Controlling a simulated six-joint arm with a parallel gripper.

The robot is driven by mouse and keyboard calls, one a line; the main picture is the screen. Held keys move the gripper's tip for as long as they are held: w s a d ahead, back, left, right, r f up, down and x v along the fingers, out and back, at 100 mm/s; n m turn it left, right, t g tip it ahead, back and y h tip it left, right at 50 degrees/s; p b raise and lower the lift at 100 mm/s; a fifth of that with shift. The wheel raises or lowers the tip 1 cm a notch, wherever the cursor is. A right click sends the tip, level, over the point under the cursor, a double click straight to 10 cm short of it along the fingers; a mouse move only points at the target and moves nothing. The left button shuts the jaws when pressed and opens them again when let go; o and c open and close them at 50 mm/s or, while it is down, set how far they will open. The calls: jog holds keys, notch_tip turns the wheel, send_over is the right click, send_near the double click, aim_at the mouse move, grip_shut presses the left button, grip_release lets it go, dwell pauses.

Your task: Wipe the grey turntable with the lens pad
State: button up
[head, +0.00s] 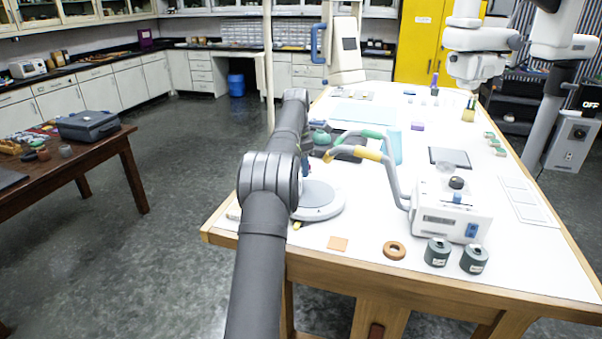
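The grey turntable (320,201) is a flat, round disc near the table's front left edge. My arm covers its left part. A small, flat tan square (338,243) lies on the white tabletop in front of the turntable; it looks like a pad, but I cannot tell for sure that it is the lens pad. My dark grey arm rises from the bottom of the view and passes over the left side of the table. My gripper cannot be made out, so what it holds is hidden.
A white machine (449,207) with grey hoses and a yellow-and-green handle (366,152) stands right of the turntable. A brown ring (394,250) and two dark green cans (437,252) sit near the front edge. The front right of the white tabletop (540,265) is clear.

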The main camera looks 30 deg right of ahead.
jog(key=shift+r, duration=1.45)
jog(key=s+d+r+m, duration=0.3)
jog(key=s+r, duration=0.2)
jog(key=s, duration=0.3)
jog(key=s+d+r+m, duration=0.3)
jog(key=s+d+r, duration=0.1)
jog(key=s, duration=0.5)
jog(key=s+d+r+m, duration=0.3)
jog(key=s+r, duration=0.4)
jog(key=s, duration=0.2)
jog(key=shift+d+m+g, duration=0.2)
jog(key=shift+m+g, duration=0.1)
jog(key=s+a+f+n, duration=0.1)
jog(key=s+a+f, duration=0.2)
jog(key=s+f, duration=0.4)
jog(key=s+a+f, duration=0.4)
jog(key=s+f, duration=0.2)
jog(key=f, duration=0.2)
jog(key=w+f, duration=0.2)
jog(key=w, duration=0.1)
jog(key=w+a+f, duration=0.1)
jog(key=w+f, duration=0.2)
jog(key=w, duration=0.1)
jog(key=w+a+f, duration=0.1)
jog(key=w+f, duration=0.1)
jog(key=w, duration=0.2)
jog(key=shift+w+f, duration=0.2)
jog(key=shift+f, duration=2.05)
